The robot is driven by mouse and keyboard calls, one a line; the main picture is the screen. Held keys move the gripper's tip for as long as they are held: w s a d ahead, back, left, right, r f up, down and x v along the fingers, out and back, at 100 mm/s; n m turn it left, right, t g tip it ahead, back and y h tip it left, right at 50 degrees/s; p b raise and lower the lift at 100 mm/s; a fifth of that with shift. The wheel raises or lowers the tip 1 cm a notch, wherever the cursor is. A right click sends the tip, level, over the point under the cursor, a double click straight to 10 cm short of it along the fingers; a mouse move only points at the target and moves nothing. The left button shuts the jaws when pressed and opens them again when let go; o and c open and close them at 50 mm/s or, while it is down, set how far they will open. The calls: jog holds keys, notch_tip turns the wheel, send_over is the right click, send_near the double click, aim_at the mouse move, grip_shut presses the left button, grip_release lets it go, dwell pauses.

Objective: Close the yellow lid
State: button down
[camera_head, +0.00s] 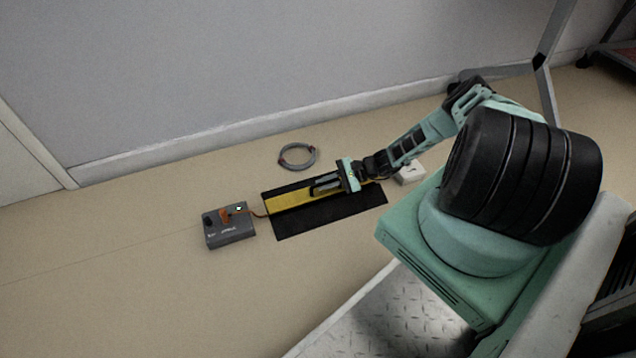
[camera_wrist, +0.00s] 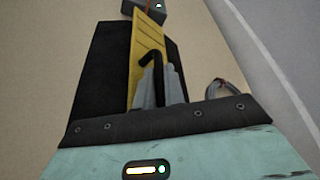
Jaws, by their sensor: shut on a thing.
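The yellow lid (camera_head: 285,202) is a long strip along a black cable channel (camera_head: 330,217) on the floor; it also shows in the wrist view (camera_wrist: 147,40). My gripper (camera_head: 322,186) is over the strip, right of its middle in the head view, and hides part of it. In the wrist view the grey fingers of my gripper (camera_wrist: 158,72) are close together at the lid, beside a dark hooked part. They are shut on the lid; the exact contact is partly hidden. How far the lid stands open cannot be told.
A grey box (camera_head: 230,236) with an orange-brown cable (camera_head: 245,212) stands at the channel's left end. A coiled grey cable (camera_head: 299,157) lies behind it. A white box (camera_head: 410,174) is at the right. The floor in front is clear.

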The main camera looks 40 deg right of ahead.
jog(key=shift+s+a+f+n+t, duration=0.1)
jog(key=shift+s+f+n+t, duration=0.45)
jog(key=shift+n, duration=0.45)
jog(key=shift+f, duration=0.1)
jog(key=c, duration=1.8)
grip_release()
jog(key=shift+o, duration=0.2)
jog(key=p+v, duration=0.4)
jog(key=v, duration=1.3)
jog(key=shift+s, duration=0.2)
